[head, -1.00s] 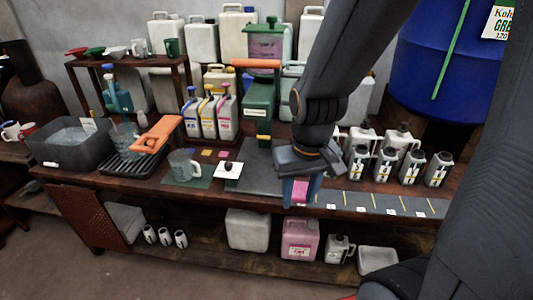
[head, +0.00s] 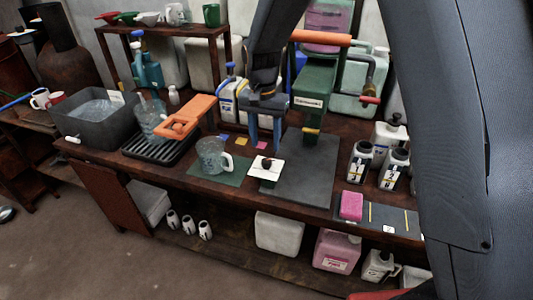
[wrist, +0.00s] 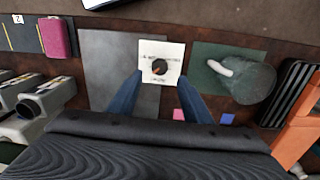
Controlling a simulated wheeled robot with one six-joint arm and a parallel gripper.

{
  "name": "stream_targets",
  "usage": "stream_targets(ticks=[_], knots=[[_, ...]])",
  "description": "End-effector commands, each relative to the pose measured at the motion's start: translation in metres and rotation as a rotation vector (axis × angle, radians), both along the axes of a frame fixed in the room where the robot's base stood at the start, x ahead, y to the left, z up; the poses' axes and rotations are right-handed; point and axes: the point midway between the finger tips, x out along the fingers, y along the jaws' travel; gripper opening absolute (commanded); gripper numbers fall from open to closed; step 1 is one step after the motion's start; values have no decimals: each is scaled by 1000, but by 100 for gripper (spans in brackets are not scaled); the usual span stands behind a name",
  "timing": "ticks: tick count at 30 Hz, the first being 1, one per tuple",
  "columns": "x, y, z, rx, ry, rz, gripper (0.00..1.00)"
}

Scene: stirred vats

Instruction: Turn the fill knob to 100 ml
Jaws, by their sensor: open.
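The fill knob (head: 266,163) is a small dark round knob on a white printed plate (head: 270,173) at the front of the bench. In the wrist view the knob (wrist: 160,67) has a reddish mark; the plate's print is too small to read. My gripper (head: 265,148) is open and empty, fingers pointing down, just behind the knob in the head view. In the wrist view its blue fingers (wrist: 160,98) lie either side of and below the knob, apart from it. A clear measuring jug (head: 212,156) stands on a green mat (head: 232,173) left of the plate.
A green dispenser (head: 313,105) with an orange handle stands behind a grey slab (head: 305,175). A pink block (head: 351,206) lies on the dark strip at right, near white bottles (head: 361,160).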

Motion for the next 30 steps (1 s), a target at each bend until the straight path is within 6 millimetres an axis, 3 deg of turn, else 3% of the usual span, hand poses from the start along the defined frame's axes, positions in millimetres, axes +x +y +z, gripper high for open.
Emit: stream_targets(ticks=[12, 24, 26, 30], knots=[[-2, -3, -58, -1, 1, 1, 45], [-2, -4, -67, 1, 0, -1, 45], [-2, -4, -67, 1, 0, 0, 38], [-2, -4, -67, 1, 0, 0, 14]])
